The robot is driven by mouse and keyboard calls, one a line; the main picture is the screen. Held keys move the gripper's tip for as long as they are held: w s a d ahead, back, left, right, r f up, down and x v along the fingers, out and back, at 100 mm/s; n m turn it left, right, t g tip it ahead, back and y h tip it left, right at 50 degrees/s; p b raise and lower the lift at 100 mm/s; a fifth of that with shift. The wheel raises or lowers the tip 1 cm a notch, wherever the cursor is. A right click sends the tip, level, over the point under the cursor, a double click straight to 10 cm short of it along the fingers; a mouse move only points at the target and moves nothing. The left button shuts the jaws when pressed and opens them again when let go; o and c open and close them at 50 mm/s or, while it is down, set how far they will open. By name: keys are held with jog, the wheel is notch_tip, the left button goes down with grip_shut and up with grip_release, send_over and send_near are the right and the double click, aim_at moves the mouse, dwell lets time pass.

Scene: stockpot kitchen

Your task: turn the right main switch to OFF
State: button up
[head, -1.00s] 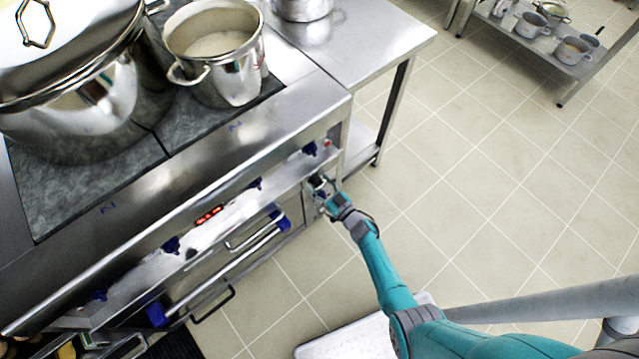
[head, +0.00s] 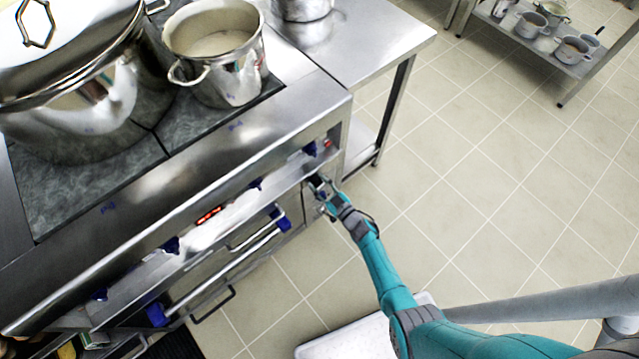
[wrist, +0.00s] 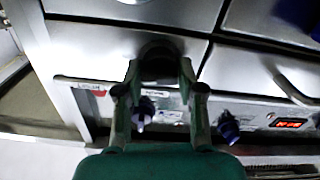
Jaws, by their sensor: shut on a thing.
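The right main switch is a dark round knob (wrist: 160,54) on the lower steel front of the range, at the right end. In the wrist view it sits between the two fingertips of my gripper (wrist: 160,72), which is shut on it. The fingers hide its sides, and I cannot read its position or any OFF mark. In the head view my gripper (head: 320,188) is at the right end of the range front, below the control strip, and mostly covers the switch.
Blue knobs (head: 255,184) and a red lit display (head: 209,215) line the control strip. A long handle bar (head: 225,268) juts out to the left of my gripper. Pots (head: 215,50) stand on the range.

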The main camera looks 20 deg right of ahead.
jog(key=n, duration=0.4)
jog(key=shift+a+n, duration=0.1)
jog(key=shift+n, duration=0.2)
jog(key=n, duration=0.3)
jog(key=shift+n, duration=0.3)
jog(key=n, duration=0.4)
jog(key=shift+f, duration=0.1)
jog(key=shift+n, duration=1.8)
jog(key=shift+a+f, duration=0.1)
jog(key=o, duration=1.1)
jog(key=shift+o, duration=0.2)
jog(key=v, duration=1.2)
